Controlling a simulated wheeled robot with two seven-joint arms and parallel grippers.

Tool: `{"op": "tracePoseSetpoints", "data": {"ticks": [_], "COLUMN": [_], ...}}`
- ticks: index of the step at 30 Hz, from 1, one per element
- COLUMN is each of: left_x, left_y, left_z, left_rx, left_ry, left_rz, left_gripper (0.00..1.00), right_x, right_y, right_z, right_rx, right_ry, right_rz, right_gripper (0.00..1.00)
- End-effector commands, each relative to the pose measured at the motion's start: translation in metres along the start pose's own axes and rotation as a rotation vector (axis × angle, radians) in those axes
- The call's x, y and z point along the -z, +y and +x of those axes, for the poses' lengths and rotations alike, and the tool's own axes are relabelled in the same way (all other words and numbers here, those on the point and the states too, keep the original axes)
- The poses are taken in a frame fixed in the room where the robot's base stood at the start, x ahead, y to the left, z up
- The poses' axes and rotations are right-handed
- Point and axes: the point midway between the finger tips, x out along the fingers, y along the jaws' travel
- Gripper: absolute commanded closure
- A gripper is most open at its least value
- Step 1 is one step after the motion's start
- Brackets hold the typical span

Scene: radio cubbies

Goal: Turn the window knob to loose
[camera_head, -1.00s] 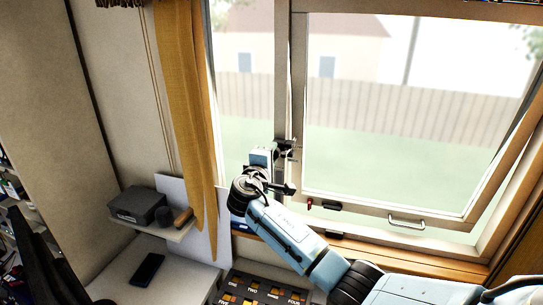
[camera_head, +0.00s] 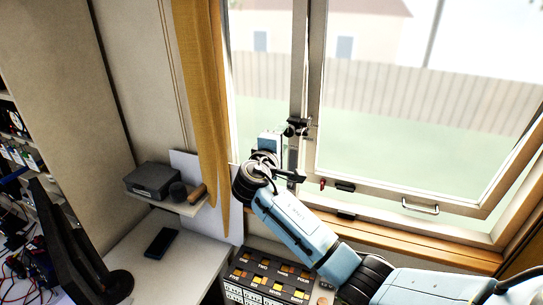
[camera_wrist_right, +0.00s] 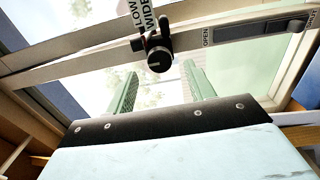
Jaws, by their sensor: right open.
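The window knob (camera_wrist_right: 160,58) is a round black knob on the window's frame bar, with lettering reading LOW and WIDE beside it. It appears in the right wrist view between my two green fingers, near their tips. In the head view a small dark fitting, apparently the knob (camera_head: 297,127), sits on the upright window frame (camera_head: 312,90). My right gripper (camera_wrist_right: 159,72) is open, with clear space on each side of the knob. In the head view my right gripper (camera_head: 271,143) is just left of the knob, and its fingers are hard to make out. My left gripper is out of view.
A strip marked OPEN (camera_wrist_right: 250,30) is on the frame right of the knob. A metal handle (camera_head: 420,206) is on the lower sash. A yellow curtain (camera_head: 200,100) hangs left of the gripper. Below are a small shelf with a grey box (camera_head: 152,179) and a button panel (camera_head: 265,275).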

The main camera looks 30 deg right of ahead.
Motion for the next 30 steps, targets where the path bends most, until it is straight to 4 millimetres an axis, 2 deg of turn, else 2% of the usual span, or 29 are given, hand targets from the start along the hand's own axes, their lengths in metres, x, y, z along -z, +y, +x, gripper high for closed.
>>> {"op": "tracePoseSetpoints", "data": {"ticks": [1,6,12,18,30], "left_x": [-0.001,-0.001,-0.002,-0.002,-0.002], "left_y": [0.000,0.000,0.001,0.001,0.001], "left_z": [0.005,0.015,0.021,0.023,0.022], "left_rx": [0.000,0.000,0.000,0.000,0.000], "left_ry": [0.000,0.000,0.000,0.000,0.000], "left_rz": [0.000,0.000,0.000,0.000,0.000], "left_gripper": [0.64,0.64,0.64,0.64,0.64], "right_x": [0.001,0.001,0.001,0.000,0.000], "right_y": [-0.004,-0.004,-0.002,-0.001,0.000], "right_z": [-0.014,-0.052,-0.084,-0.096,-0.096], "right_rx": [0.002,0.003,0.001,0.002,0.001], "right_ry": [0.005,0.004,0.003,0.001,0.001], "right_rz": [0.004,0.003,0.002,0.000,0.000], "right_gripper": [0.46,0.46,0.46,0.46,0.46]}}
